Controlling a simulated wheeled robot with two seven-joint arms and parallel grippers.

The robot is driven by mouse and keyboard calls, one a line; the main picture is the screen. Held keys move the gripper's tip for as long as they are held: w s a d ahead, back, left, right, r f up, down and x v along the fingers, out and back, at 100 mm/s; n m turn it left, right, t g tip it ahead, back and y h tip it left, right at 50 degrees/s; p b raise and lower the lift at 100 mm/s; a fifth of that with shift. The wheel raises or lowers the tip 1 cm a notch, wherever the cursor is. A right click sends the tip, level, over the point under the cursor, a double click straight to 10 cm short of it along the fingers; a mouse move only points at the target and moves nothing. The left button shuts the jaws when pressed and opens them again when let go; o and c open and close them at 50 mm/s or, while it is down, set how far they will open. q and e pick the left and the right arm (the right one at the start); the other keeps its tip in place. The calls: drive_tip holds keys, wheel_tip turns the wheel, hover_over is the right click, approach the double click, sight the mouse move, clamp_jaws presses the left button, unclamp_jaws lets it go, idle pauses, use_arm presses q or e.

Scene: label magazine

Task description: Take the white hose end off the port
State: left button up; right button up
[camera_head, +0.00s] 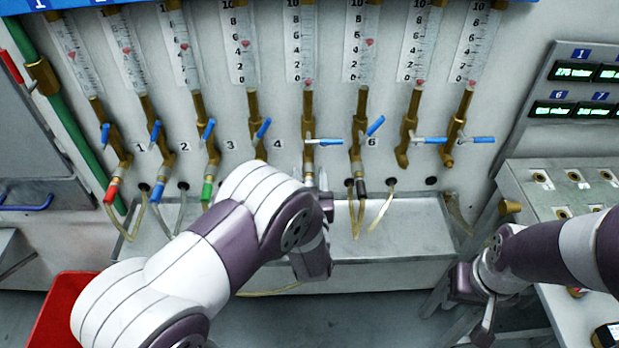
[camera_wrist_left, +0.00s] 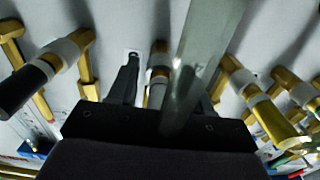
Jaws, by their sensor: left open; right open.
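In the head view my left gripper (camera_head: 316,184) is at the fifth port (camera_head: 309,152), its fingers pointing up from below it. In the left wrist view the open fingers (camera_wrist_left: 166,88) stand on either side of a pale hose end (camera_wrist_left: 156,96) on a brass port. The hose end appears to be still on the port; contact with the fingers cannot be told. My left wrist hides much of it in the head view. My right gripper (camera_head: 464,308) is open and empty at the lower right, away from the ports.
A metal trough (camera_head: 400,250) runs below the ports. A pale grey bar (camera_wrist_left: 208,50) crosses the left wrist view. A red bin (camera_head: 55,310) stands lower left.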

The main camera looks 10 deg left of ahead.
use_arm(q)
drive_tip(key=shift+w+r, duration=0.15)
drive_tip(key=shift+r, duration=0.15)
clamp_jaws()
drive_tip(key=shift+s+d+f, duration=0.15)
drive_tip(key=shift+s+f, duration=0.1)
drive_tip(key=shift+s, duration=0.25)
drive_tip(key=shift+p+v, duration=0.75)
drive_tip(key=shift+v, duration=1.65)
drive_tip(key=shift+f, duration=0.1)
